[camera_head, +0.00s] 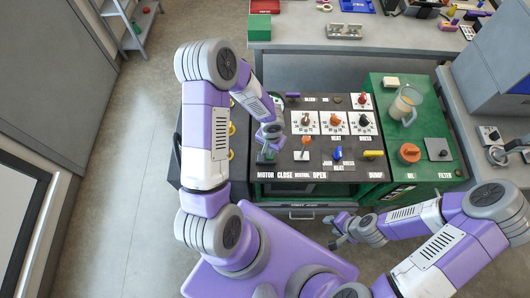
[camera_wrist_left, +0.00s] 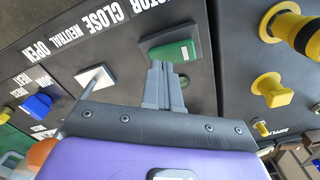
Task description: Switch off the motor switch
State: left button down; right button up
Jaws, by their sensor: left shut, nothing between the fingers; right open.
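The motor switch is a green toggle on a dark square plate, beside the word MOTOR on the black panel. It shows in the left wrist view (camera_wrist_left: 178,50) and under my left gripper in the head view (camera_head: 264,158). My left gripper (camera_head: 267,146) is shut and empty over the panel's left part. In the left wrist view its closed fingertips (camera_wrist_left: 163,66) are right at the green toggle, overlapping its lower edge; I cannot tell whether they touch. My right gripper (camera_head: 338,229) is open, low in front of the cart.
An orange-knobbed lever (camera_head: 304,143) stands just right of the switch, with a blue knob (camera_head: 337,153) beyond it. Yellow knobs (camera_wrist_left: 272,89) lie on the switch's other side. A green cabinet top (camera_head: 391,149) holds a clear jug (camera_head: 404,104).

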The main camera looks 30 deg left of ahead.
pick_arm(q)
notch_tip(320, 180, up, 5)
jog(key=p, duration=0.3)
pick_arm(e)
notch_tip(320, 180, up, 3)
jog(key=shift+r, duration=0.2)
pick_arm(q)
jog(key=shift+s+f, duration=0.1)
pick_arm(e)
jog(key=shift+s+f, duration=0.1)
